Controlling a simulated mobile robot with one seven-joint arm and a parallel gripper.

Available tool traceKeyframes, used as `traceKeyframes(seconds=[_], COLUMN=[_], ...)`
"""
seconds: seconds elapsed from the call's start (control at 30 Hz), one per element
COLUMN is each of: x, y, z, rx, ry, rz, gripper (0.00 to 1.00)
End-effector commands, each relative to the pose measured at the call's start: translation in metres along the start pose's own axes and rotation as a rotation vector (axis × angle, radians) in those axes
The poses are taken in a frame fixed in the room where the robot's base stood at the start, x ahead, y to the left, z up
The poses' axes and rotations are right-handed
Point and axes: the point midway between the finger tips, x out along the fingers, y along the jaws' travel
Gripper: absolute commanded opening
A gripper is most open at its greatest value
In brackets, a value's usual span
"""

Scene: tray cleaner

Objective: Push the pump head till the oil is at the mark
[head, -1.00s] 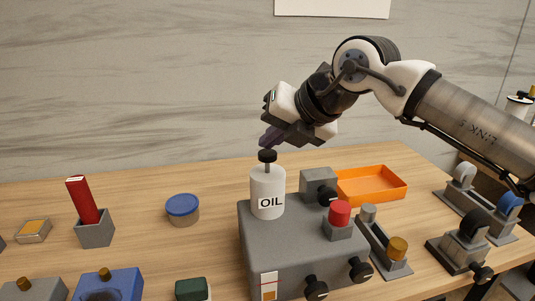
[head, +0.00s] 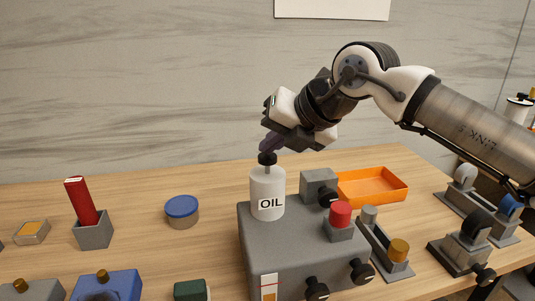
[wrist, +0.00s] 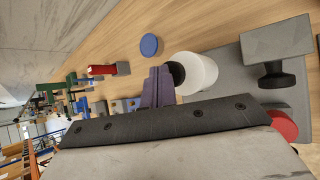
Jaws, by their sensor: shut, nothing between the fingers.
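The white bottle labelled OIL (head: 267,192) stands upright on a grey machine block (head: 300,240). Its black pump head (head: 267,158) sits on a short stem. My gripper (head: 268,148) is shut and empty, its purple fingertips right at the top of the pump head; they seem to touch it. In the wrist view my fingers (wrist: 157,90) partly cover the black pump head (wrist: 177,75) beside the white bottle (wrist: 200,75). A white gauge strip (head: 269,280) on the block's front shows an orange oil column and a thin reddish mark; its lower end is cut off.
On the block are a red button (head: 340,214) and several black knobs. An orange tray (head: 372,186) lies behind right. A blue-lidded tin (head: 182,210) and a red book in a grey holder (head: 83,203) stand left.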

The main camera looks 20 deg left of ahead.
Motion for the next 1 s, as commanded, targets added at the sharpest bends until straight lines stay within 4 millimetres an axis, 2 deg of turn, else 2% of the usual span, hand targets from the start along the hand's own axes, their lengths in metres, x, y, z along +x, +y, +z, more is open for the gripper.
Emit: traceKeyframes(seconds=[1.0], x=[0.0081], y=[-0.0059], z=[-0.0063], rx=[0.0], ry=[0.003], rz=[-0.001], gripper=[0.0])
